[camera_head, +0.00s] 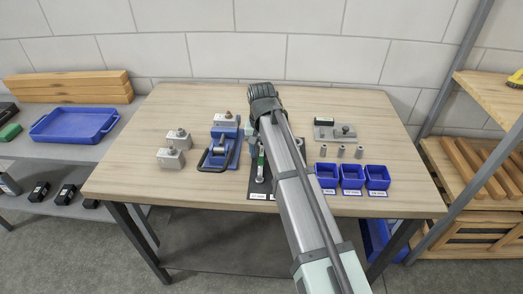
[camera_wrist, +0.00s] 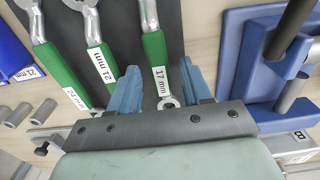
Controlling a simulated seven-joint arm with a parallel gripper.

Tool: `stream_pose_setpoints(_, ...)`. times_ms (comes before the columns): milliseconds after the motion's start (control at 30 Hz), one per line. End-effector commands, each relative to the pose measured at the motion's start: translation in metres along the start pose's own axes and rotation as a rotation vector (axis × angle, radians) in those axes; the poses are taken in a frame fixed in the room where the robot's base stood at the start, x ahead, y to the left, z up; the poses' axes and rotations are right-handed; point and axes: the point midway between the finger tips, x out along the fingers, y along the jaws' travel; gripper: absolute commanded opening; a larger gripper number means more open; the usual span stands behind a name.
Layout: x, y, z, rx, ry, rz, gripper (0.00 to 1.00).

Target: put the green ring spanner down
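Three green-handled spanners lie side by side on a dark mat (camera_wrist: 195,20) in the wrist view. The spanner labelled 17 mm (camera_wrist: 153,48) has a small ring at its near end. The spanner labelled 21 mm (camera_wrist: 92,55) and the one labelled 24 mm (camera_wrist: 58,68) lie to its left. My gripper (camera_wrist: 158,67) is open, its two blue fingers on either side of the 17 mm spanner with gaps to it. One green-handled spanner (camera_head: 261,164) shows beside my arm in the head view. My arm hides the other spanners and my fingers there.
A blue vise (camera_head: 219,150) stands left of the mat, close to my gripper in the wrist view (camera_wrist: 247,60). Grey blocks (camera_head: 171,157) stand further left. Blue bins (camera_head: 351,180) and grey sleeves (camera_head: 341,151) are on the right. The bench's front left (camera_head: 130,183) is clear.

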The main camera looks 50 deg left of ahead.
Motion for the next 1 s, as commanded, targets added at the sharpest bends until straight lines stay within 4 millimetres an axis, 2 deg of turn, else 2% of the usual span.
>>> stream_pose_setpoints(233, -0.002, 0.0, 0.0, 0.0, 0.0, 0.0, 0.48)
stream_pose_setpoints(367, -0.011, 0.0, -0.001, 0.0, 0.002, -0.001, 0.48)
stream_pose_setpoints(800, -0.087, -0.001, -0.001, 0.0, 0.002, -0.001, 0.48)
stream_pose_setpoints(1000, -0.112, 0.0, -0.001, 0.0, 0.001, 0.0, 0.48)
